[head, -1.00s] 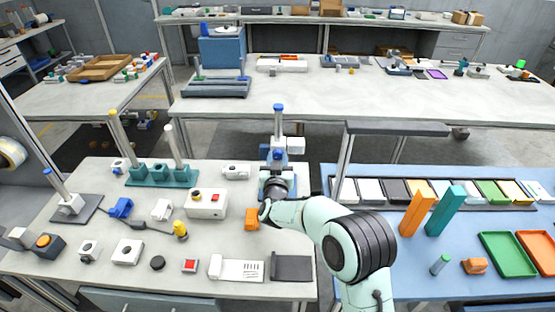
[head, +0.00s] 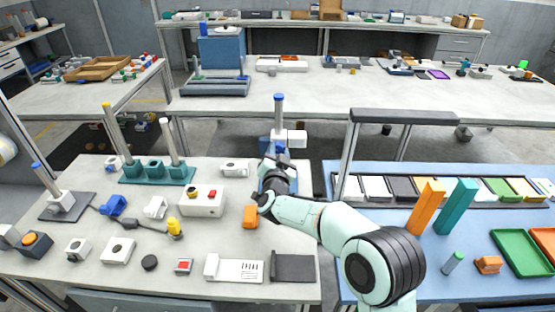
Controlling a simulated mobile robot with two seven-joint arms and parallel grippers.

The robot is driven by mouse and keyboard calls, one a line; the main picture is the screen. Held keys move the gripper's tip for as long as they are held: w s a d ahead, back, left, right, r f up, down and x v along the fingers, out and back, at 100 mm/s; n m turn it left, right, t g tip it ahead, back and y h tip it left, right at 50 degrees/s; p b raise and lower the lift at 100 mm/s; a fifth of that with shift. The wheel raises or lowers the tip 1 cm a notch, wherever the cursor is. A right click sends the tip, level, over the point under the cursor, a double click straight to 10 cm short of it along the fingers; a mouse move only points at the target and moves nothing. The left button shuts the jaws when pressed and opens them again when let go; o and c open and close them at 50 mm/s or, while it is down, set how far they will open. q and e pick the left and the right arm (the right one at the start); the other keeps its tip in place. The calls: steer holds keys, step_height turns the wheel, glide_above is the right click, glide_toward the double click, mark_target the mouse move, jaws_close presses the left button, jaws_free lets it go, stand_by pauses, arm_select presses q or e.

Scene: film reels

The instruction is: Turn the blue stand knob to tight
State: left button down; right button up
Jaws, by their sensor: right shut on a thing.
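The blue stand (head: 263,185) is at the back right of the near grey table, with an upright grey post (head: 279,110) capped in blue. A white block (head: 296,137) sits on the post. A small blue knob (head: 281,148) shows low on the front of the post, partly hidden by my gripper. My right gripper (head: 279,156) reaches in from the lower right and is shut on the blue knob. The fingers are small and dark here, and the knob's turn angle cannot be read. My left gripper is not in view.
Teal sockets with posts (head: 155,170) stand at the left.

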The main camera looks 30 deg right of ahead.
steer(key=shift+f+m+b, duration=0.1)
steer(key=shift+m+b, duration=0.95)
steer(key=shift+m, duration=0.35)
steer(key=o, duration=1)
steer(key=shift+o, duration=0.2)
steer(key=shift+s, duration=0.1)
steer(key=v, duration=1.3)
steer(key=shift+a, duration=0.15)
